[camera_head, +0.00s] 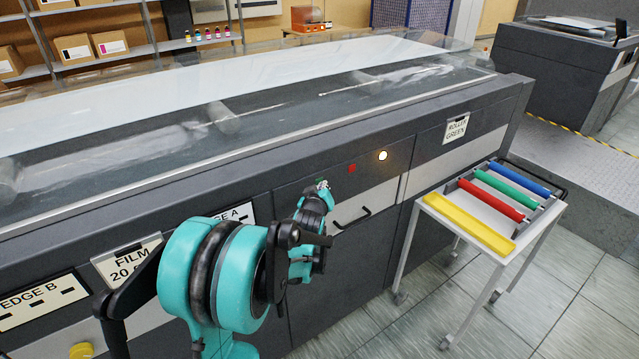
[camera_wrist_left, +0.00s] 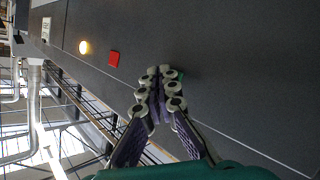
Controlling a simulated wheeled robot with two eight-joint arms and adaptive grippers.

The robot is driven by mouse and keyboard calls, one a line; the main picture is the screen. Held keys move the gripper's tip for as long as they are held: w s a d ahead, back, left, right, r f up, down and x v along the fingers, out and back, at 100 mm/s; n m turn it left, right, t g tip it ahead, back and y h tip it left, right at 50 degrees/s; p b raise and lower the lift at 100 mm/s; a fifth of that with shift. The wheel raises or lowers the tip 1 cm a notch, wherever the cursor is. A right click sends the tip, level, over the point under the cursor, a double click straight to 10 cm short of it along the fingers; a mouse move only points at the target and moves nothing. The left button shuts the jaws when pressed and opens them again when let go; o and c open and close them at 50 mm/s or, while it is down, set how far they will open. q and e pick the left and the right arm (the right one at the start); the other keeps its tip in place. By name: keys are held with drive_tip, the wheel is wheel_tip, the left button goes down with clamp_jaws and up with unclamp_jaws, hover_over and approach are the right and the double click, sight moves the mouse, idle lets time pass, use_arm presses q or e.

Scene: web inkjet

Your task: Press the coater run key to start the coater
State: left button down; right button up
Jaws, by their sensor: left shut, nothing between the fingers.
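The coater's dark front panel (camera_head: 300,222) carries a small green key (camera_head: 319,181), mostly covered by my left gripper; I take it to be the run key. A sliver of green (camera_wrist_left: 181,75) shows beside the fingertips in the left wrist view. My left gripper (camera_head: 324,187) is shut and empty, its tips at the green key; I cannot tell whether they touch or press it. A red key (camera_head: 351,168) and a lit pale yellow lamp (camera_head: 383,155) sit to the right. Both also show in the left wrist view. My right gripper is not in view.
A white cart (camera_head: 545,225) with blue, green and red rollers and a yellow bar stands at the right. A handle (camera_head: 351,218) protrudes below the keys. A clear cover (camera_head: 280,100) tops the coater. Tiled floor (camera_head: 405,325) is free before the cart.

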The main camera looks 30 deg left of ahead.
use_arm(q)
drive_tip(key=shift+w+a, duration=0.1)
drive_tip(key=shift+a, duration=0.15)
drive_tip(key=shift+d, duration=0.1)
idle(0.5)
drive_tip(key=shift+s+d, duration=0.35)
drive_tip(key=shift+d, duration=0.35)
drive_tip(key=shift+s+d, duration=0.3)
drive_tip(key=shift+d, duration=0.45)
drive_tip(key=shift+s+d, duration=0.35)
drive_tip(key=shift+d, duration=0.45)
drive_tip(key=shift+s+d, duration=0.3)
drive_tip(key=shift+d, duration=0.45)
drive_tip(key=s+d+f+m+g+h, duration=0.1)
drive_tip(key=s+d+m+g+h, duration=0.1)
drive_tip(key=s+d, duration=0.4)
drive_tip(key=s+d+f+m+g+h+b, duration=0.1)
drive_tip(key=s+d+m, duration=0.4)
drive_tip(key=s, duration=0.7)
drive_tip(key=s+d+f+m+g+h, duration=0.3)
drive_tip(key=s+d, duration=0.5)
drive_tip(key=s, duration=0.1)
drive_tip(key=shift+d+f+b, duration=0.25)
drive_tip(key=shift+d+b, duration=0.05)
drive_tip(key=shift+d, duration=0.1)
